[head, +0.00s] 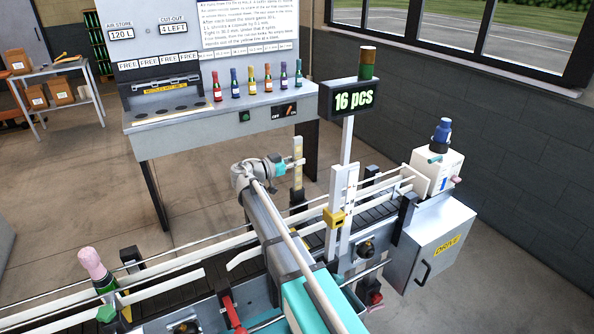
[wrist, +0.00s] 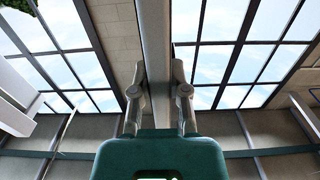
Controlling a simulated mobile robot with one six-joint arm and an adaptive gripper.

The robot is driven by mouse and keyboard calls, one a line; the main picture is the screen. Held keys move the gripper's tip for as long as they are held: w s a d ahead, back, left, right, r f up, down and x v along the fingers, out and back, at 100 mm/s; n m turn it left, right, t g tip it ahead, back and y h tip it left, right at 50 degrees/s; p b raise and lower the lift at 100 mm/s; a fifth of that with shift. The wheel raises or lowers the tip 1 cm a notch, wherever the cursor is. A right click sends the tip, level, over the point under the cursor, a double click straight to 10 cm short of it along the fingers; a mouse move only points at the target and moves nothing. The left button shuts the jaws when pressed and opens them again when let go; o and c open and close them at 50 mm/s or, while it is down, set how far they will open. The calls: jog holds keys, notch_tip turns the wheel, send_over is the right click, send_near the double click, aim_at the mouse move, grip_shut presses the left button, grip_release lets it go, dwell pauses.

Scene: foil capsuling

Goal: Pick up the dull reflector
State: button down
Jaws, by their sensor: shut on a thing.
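My gripper (head: 296,163) is above the conveyor, left of the display post. Its fingers are closed on the sides of a narrow, upright, pale tan strip with a dark lower part, which I take to be the dull reflector (head: 298,148). In the wrist view the gripper (wrist: 159,92) pinches a grey-beige bar (wrist: 154,40) that runs up out of the picture. Whether the strip's lower end still touches a mount cannot be told.
The conveyor carries white rails (head: 190,275). A foil-topped bottle (head: 97,270) stands at left, a drive box (head: 432,245) at right. A bench (head: 220,120) with small bottles is behind.

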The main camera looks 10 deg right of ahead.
aim_at(297, 137)
jog(key=shift+r, duration=0.2)
notch_tip(297, 137, up, 10)
jog(key=p, duration=1)
jog(key=shift+f, duration=0.2)
dwell(0.7)
